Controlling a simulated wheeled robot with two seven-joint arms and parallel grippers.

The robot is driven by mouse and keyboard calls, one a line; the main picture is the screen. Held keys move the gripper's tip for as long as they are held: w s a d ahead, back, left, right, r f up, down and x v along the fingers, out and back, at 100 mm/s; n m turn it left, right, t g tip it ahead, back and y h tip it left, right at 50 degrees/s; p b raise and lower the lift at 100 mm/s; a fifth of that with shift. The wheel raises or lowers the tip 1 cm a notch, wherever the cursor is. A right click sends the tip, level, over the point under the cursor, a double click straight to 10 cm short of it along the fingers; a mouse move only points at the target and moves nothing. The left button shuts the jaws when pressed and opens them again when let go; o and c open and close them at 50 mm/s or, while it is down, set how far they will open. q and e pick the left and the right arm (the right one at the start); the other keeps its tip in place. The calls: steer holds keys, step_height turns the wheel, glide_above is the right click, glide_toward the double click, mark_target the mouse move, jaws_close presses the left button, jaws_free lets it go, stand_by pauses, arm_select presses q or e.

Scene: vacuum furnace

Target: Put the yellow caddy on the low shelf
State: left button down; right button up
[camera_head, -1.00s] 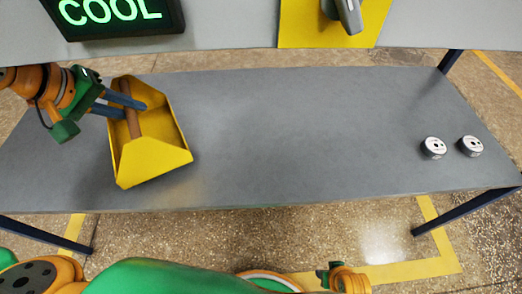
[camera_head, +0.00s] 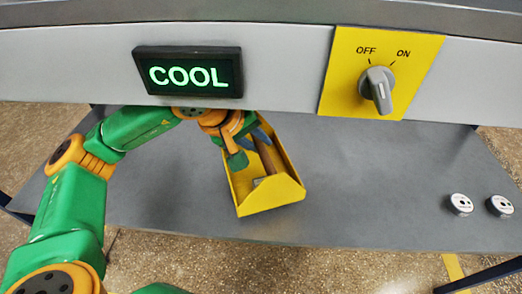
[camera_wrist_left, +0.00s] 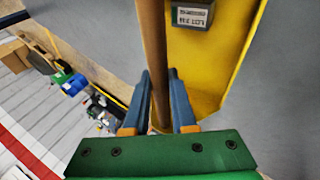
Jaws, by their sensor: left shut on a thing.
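The yellow caddy (camera_head: 279,201) is an open tray with a brown bar handle (camera_head: 268,157). It is at the grey low shelf (camera_head: 370,190), left of its middle; I cannot tell whether it touches the shelf. My left gripper (camera_head: 259,138) is shut on the handle. In the left wrist view the handle (camera_wrist_left: 152,45) runs between the two blue fingers (camera_wrist_left: 158,95). A small grey block (camera_wrist_left: 191,14) with a lot label lies inside the caddy. My right gripper is out of view.
Two small round silver-grey pucks (camera_head: 461,204) (camera_head: 500,206) stand at the shelf's right end. The shelf between them and the caddy is clear. Above are a green-lit COOL display (camera_head: 188,74) and an OFF/ON knob (camera_head: 377,88) on a yellow plate.

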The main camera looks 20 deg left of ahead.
mark_target(261, 172)
arm_select(q)
steer(key=shift+w+d+f, duration=0.1)
steer(key=shift+d+f, duration=0.1)
steer(key=shift+d, duration=0.1)
step_height(261, 172, down, 3)
steer(key=shift+r+b, duration=0.1)
steer(key=shift+b, duration=0.55)
steer(key=shift+f, duration=0.2)
steer(key=c, duration=0.7)
jaws_free()
steer(key=shift+c, duration=0.2)
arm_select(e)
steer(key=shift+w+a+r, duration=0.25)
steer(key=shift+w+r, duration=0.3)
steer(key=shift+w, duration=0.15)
arm_select(q)
steer(key=shift+r, duration=0.1)
